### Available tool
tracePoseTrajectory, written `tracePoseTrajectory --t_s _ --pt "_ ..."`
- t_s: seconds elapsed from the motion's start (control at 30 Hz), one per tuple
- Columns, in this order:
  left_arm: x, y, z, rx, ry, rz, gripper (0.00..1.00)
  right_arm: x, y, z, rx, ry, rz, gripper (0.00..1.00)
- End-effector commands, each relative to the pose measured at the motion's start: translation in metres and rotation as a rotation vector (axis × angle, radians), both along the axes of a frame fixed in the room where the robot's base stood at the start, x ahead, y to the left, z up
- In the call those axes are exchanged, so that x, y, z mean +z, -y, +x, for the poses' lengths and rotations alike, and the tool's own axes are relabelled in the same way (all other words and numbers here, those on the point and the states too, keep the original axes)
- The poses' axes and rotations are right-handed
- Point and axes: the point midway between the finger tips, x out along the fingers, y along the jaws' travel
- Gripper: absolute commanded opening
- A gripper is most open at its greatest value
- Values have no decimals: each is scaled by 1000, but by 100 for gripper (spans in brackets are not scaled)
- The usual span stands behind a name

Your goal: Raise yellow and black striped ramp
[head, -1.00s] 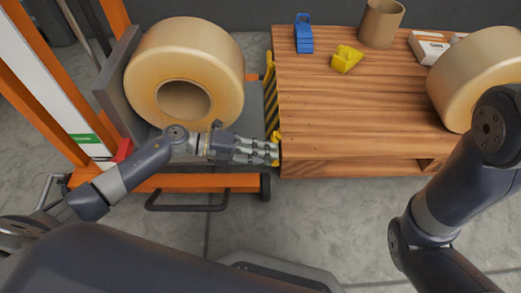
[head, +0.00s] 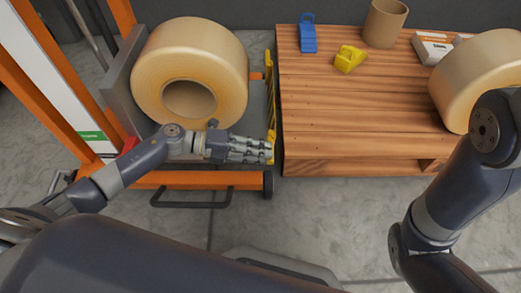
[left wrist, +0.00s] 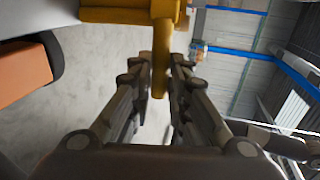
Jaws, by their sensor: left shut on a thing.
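The yellow and black striped ramp (head: 271,90) stands nearly edge-on in the head view, between the orange lift's platform and the wooden pallet table. My left gripper (head: 268,150) is at the ramp's near end. In the left wrist view, my left gripper's fingers (left wrist: 160,85) are shut on a yellow bar of the ramp (left wrist: 163,40), which runs between them. The fingers hide part of the ramp's near end. My right arm shows at the right, but its gripper is out of view.
A large tape roll (head: 215,58) rests on the orange lift (head: 165,180). The wooden pallet table (head: 350,120) bears another roll (head: 482,80), a cardboard tube (head: 385,22), a yellow block (head: 349,58), a blue item (head: 308,38) and white boxes (head: 432,46). Open floor lies in front.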

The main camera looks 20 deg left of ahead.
Motion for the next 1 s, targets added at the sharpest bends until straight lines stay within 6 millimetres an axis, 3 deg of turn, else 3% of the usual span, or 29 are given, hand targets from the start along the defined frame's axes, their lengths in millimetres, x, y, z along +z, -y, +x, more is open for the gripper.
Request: tracePoseTrajectory --t_s 0.03,0.07,0.13,0.83,1.0 --pt "-18 -4 -5 1 -15 30 0 -2 0 0 1 -1 -1 0" --pt "-18 -4 -5 1 -15 30 23 -2 0 0 1 -1 -1 0" --pt "-18 -4 -5 1 -15 31 36 -2 0 0 1 0 -1 0" --pt "-11 -2 -3 -1 -10 20 36 1 1 -4 2 10 1 0" --pt "-8 -12 -5 1 -10 20 36 1 1 -2 0 5 2 0"
